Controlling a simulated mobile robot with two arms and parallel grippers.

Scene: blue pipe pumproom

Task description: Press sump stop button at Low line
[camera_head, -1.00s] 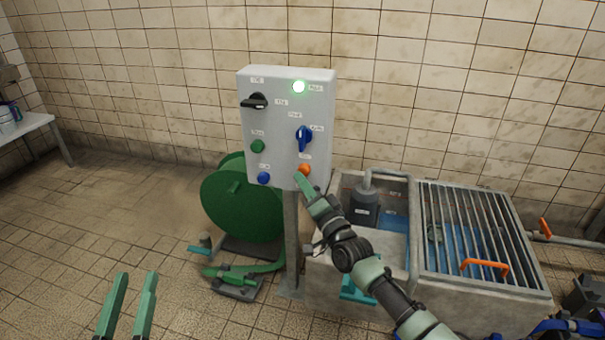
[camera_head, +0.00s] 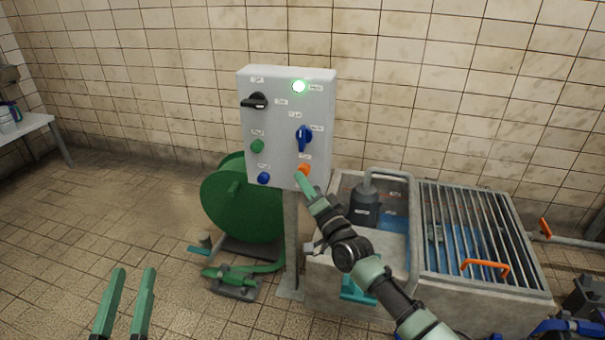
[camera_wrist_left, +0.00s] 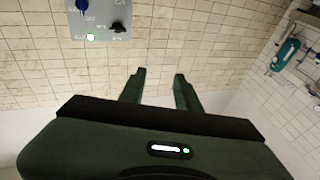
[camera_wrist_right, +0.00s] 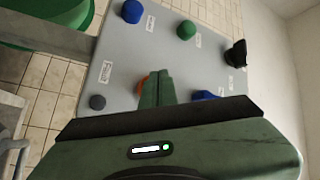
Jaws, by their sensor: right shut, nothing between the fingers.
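The panel labels are too small to read. My right gripper (camera_head: 300,178) is shut with its tips at the orange button. In the right wrist view, the closed fingers (camera_wrist_right: 157,75) partly cover the orange button (camera_wrist_right: 142,86); contact cannot be told. My left gripper (camera_head: 134,272) is open and empty, low at the left.
A green hose reel (camera_head: 235,205) stands behind the post. A concrete sump (camera_head: 330,270) with a dark pump (camera_head: 364,205) and a metal grate (camera_head: 480,235) is at the right. Open tiled floor (camera_head: 100,210) lies at the left.

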